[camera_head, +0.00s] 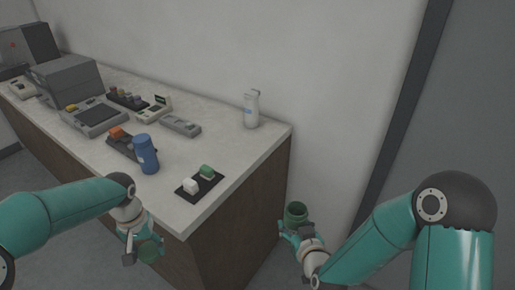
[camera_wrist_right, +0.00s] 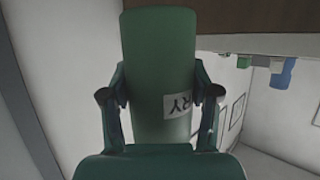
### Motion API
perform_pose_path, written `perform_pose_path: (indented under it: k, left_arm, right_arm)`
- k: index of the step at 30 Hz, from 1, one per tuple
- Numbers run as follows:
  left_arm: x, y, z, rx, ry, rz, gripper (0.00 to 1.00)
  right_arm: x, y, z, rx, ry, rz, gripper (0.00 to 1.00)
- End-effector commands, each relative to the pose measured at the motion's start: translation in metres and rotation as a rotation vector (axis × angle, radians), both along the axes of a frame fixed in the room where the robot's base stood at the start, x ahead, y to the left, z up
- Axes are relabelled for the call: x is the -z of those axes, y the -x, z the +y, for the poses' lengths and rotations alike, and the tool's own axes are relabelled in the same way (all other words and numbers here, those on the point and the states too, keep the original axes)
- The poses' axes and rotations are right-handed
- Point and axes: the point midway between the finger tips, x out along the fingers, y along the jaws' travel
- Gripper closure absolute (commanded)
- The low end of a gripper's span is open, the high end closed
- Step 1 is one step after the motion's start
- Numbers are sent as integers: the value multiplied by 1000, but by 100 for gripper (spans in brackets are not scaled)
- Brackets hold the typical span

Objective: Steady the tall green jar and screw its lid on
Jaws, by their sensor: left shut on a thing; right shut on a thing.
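The tall green jar (camera_head: 295,216) is in my right gripper (camera_head: 292,232), off the right front corner of the counter. It stands roughly upright, with a dark opening at its top and no lid on it. In the right wrist view the jar (camera_wrist_right: 158,65) fills the middle, with a white label reading "RY", and the fingers of my right gripper (camera_wrist_right: 160,98) close on it from both sides. My left gripper (camera_head: 141,254) is shut on a round olive-green piece, which looks like the lid (camera_head: 150,250), in front of the counter. Lid and jar are well apart.
The counter (camera_head: 225,148) carries a blue bottle (camera_head: 145,154), a black tray (camera_head: 188,195) with white and green blocks, a white spray bottle (camera_head: 251,108), a grey device (camera_head: 181,126) and a grey machine (camera_head: 66,80). The space between my grippers crosses the counter's front corner.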

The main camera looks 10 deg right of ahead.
Motion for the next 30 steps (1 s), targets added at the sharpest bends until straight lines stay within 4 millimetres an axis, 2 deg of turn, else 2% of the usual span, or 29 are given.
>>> perform_pose_path:
  k: [4,8,11,21,27,30]
  left_arm:
    - [0,0,0,0,0,0,59]
    - [0,0,0,0,0,0,59]
    - [0,0,0,0,0,0,59]
    - [0,0,0,0,0,0,59]
    - [0,0,0,0,0,0,59]
    - [0,0,0,0,0,0,59]
  right_arm:
    - [0,1,4,-19,1,-3,100]
    - [4,5,18,-82,0,-2,100]
    - [8,12,36,-163,0,-1,100]
    - [27,38,115,-516,-1,-2,100]
    - [33,48,146,-655,-1,-2,100]
    - [35,50,153,-688,-1,-3,100]
